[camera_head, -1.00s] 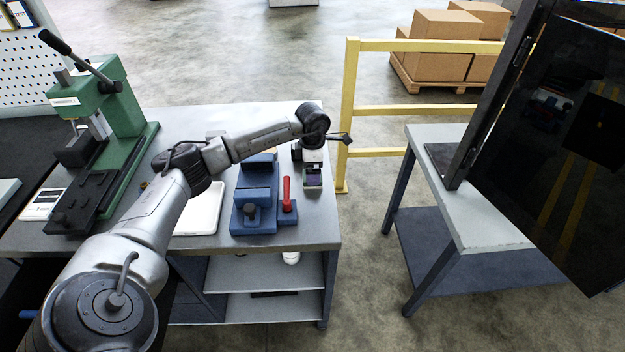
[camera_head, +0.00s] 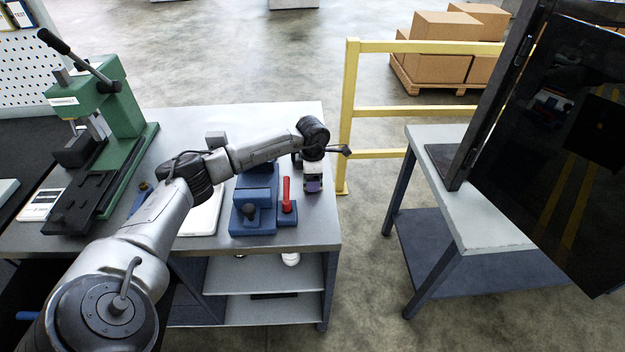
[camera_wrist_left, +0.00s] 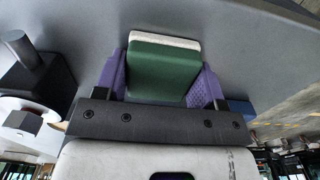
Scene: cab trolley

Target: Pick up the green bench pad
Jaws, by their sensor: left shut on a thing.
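The green bench pad (camera_wrist_left: 165,72) shows in the left wrist view as a green block with a whitish layer along its far edge. My left gripper (camera_wrist_left: 162,75) is shut on it, with one purple finger against each side. In the head view my left gripper (camera_head: 313,186) points down over the right end of the grey bench, right of the red-handled blue fixture. My wrist and gripper hide the pad there. I cannot tell whether the pad touches the bench top. My right gripper is in neither view.
The grey bench (camera_head: 290,238) also holds a blue vise-like fixture (camera_head: 254,208), a red handle (camera_head: 286,192) on a blue base, a white tray (camera_head: 203,215) and a green press (camera_head: 122,110). A yellow rail (camera_head: 349,120) stands behind the bench's right edge.

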